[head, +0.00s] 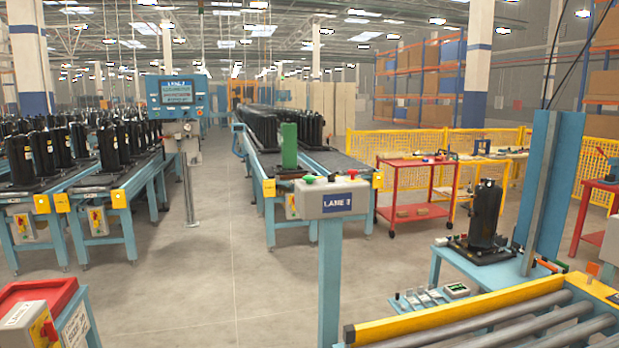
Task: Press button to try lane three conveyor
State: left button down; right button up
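A grey control box (322,198) stands on a blue post in the middle of the head view. Its blue label (337,203) reads LANE and a digit that looks like 3. A green button (308,179) sits on top at the left, and a red button (352,174) on top at the right. Behind the box, a conveyor (340,160) with blue sides carries rows of black compressors (262,130) and one green cylinder (289,145) near its front end. Neither of my grippers is in view.
At the left, more conveyors (140,185) hold black compressors beside a screen panel (177,94) on a post. A red cart (415,190) stands behind right. A roller conveyor (500,320) fills the lower right; a red-topped box (35,300) is lower left. Open floor lies between.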

aim_at(308, 179)
jog(key=z, duration=0.25)
jog(key=i+j+z, duration=0.5)
jog(key=j+z, duration=0.2)
jog(key=i+j+z, duration=0.1)
jog(key=j, duration=0.2)
jog(key=i+j, duration=0.15)
jog(key=j, duration=0.15)
jog(key=i+j+z, duration=0.15)
jog(key=i+j, duration=0.1)
jog(key=j, duration=0.25)
jog(key=i+j, duration=0.1)
jog(key=j, duration=0.25)
jog(key=i+j, duration=0.15)
jog(key=j, duration=0.2)
jog(key=i+j, duration=0.1)
jog(key=j, duration=0.25)
jog(key=i+j, duration=0.1)
jog(key=j, duration=0.2)
